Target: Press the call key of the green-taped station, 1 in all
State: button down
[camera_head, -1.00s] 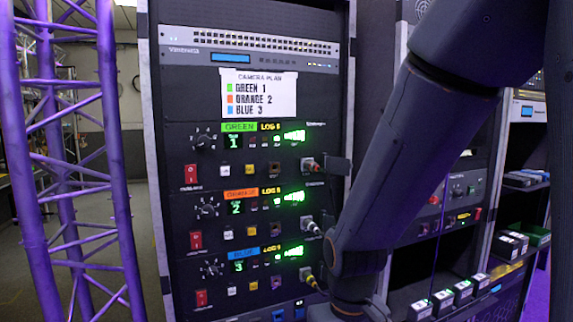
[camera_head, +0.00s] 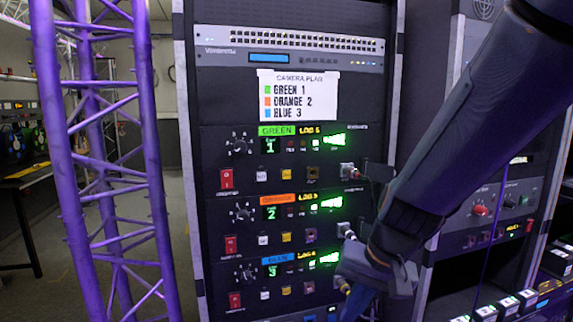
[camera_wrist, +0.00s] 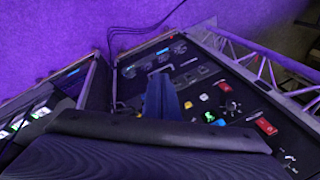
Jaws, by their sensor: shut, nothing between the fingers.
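The green-taped station is the top row of the rack in the head view, with its green tape label (camera_head: 277,130) above a display reading 1. Below the display are a red rocker switch (camera_head: 226,179), a white key (camera_head: 262,175) and a yellow key (camera_head: 286,174); the key lettering is too small to read. My gripper (camera_head: 357,292) is low, at the rack's lower right, below the green row. In the wrist view my gripper (camera_wrist: 161,98) is shut and empty, with panel keys beyond it; I cannot tell whether it touches anything.
The orange-taped row (camera_head: 277,200) and blue-taped row (camera_head: 277,258) lie beneath the green one. Cable plugs (camera_head: 347,171) stick out at the rows' right ends. A camera plan sign (camera_head: 298,95) hangs above. A purple truss (camera_head: 105,160) stands left. Another rack (camera_head: 500,205) stands right.

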aim_at(294, 174)
jog(key=w+a+r+m+t+y+p, duration=0.1)
jog(key=w+a+r, duration=0.1)
jog(key=r, duration=0.5)
jog(key=w+a+r+m+t+y+p, duration=0.1)
jog(key=w+a+r+m+t+p, duration=0.1)
jog(key=w+r, duration=0.3)
jog(key=w+a+r+m+t+y+p, duration=0.1)
jog(key=w+a+r+t+p, duration=0.1)
jog(key=r, duration=0.8)
jog(key=shift+w+a+m+y, duration=0.35)
jog(key=shift+w+a, duration=0.3)
jog(key=shift+a, duration=0.4)
jog(key=shift+p, duration=0.3)
jog(key=shift+w+a+p, duration=0.15)
jog(key=shift+w+a, duration=0.25)
jog(key=shift+w, duration=1)
jog(key=shift+w+a+p, duration=0.2)
jog(key=shift+w+a, duration=0.2)
jog(key=shift+w, duration=1)
jog(key=shift+w+a+p, duration=0.15)
jog(key=shift+w+a, duration=0.25)
jog(key=shift+w, duration=1)
jog(key=shift+w+a, duration=0.15)
jog(key=shift+w, duration=0.25)
